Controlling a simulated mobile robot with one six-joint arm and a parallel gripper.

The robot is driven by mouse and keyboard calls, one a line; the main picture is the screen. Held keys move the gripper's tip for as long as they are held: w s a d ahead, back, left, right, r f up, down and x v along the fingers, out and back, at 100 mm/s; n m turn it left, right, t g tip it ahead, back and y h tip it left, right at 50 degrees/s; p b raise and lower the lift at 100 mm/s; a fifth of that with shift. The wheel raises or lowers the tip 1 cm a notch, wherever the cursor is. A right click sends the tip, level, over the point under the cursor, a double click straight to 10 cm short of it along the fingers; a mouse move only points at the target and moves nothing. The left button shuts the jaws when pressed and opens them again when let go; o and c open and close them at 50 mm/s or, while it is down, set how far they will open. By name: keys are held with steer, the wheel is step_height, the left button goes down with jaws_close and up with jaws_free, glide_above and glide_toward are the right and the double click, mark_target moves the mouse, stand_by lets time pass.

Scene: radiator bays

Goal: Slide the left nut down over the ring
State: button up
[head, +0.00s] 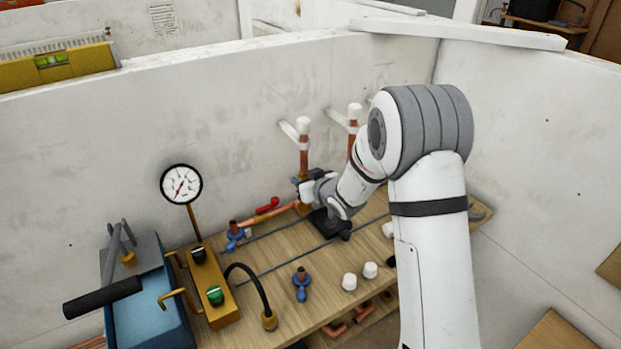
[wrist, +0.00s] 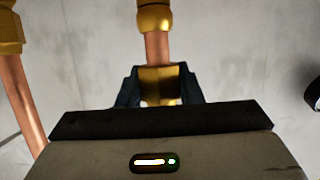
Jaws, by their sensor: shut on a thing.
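My gripper (head: 303,188) is at the left upright copper pipe (head: 304,160) by the back wall, reaching in from the right. In the wrist view, my gripper (wrist: 160,78) has its dark fingers on both sides of a brass nut (wrist: 160,87) and is shut on it. The nut sits around a copper pipe (wrist: 157,46). Bare copper shows between the nut and another brass fitting (wrist: 155,17) at the top edge. I cannot make out the ring in either view. The lower part of the nut is hidden by the gripper body.
A second copper pipe (head: 353,142) stands to the right. In the wrist view, another copper pipe (wrist: 22,100) runs at the left. A blue box (head: 150,312) stands at left.

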steer(key=shift+f+b, duration=3)
steer(key=shift+f, duration=0.55)
steer(key=o, duration=0.9)
steer(key=shift+r, duration=0.15)
steer(key=shift+v, duration=3.55)
